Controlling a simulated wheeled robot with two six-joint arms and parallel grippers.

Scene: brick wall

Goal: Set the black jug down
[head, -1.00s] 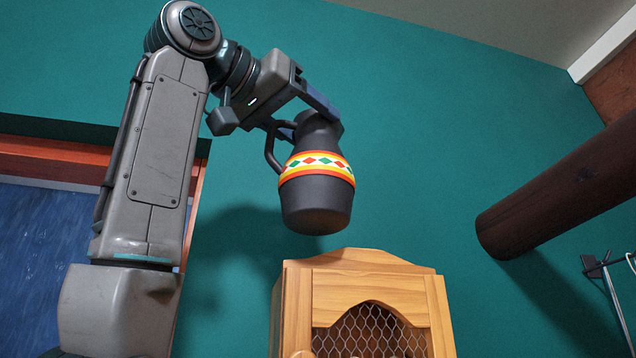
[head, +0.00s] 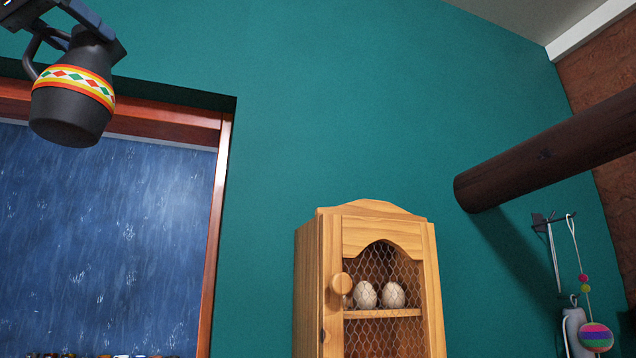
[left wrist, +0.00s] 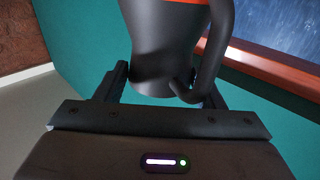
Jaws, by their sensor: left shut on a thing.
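The black jug (head: 66,118) has a yellow, red and green diamond band and hangs in the air at the upper left of the head view, in front of the window. It is slightly tilted, with its handle to the left. My left gripper (head: 88,42) is shut on its upper part; most of that arm is outside the head view. In the left wrist view the jug (left wrist: 165,50) sits between the two fingers of my left gripper (left wrist: 160,88), with its handle near the right finger. No surface shows directly under the jug. My right gripper is not in view.
A wooden cabinet (head: 432,290) with a wire-mesh front holds two eggs (head: 379,295). A dark wooden beam (head: 540,160) juts in from the right. A wall hook (head: 553,220) carries hanging items. Small things line the bottom of the window (head: 110,240).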

